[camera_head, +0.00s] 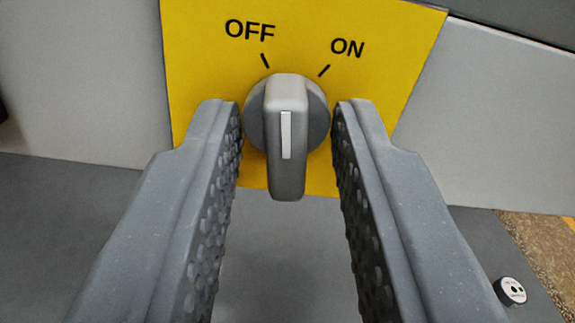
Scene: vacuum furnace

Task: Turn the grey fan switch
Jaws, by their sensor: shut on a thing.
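The grey fan switch (287,135) is a round knob with a raised bar handle and a white line on it. It sits on a yellow plate (395,60) marked OFF at the upper left and ON at the upper right. The handle stands upright in the picture, its top between the two tick marks. My gripper (287,112) has one finger on each side of the switch, with the fingertips at the edges of its round base. It is shut on the switch. The handle is in full view between the fingers.
The plate is on a light grey panel (500,120). A dark grey surface (70,220) lies below it. A small round black-and-white item (511,291) is at the lower right, outside the right finger. A brownish patch (545,250) shows at the right edge.

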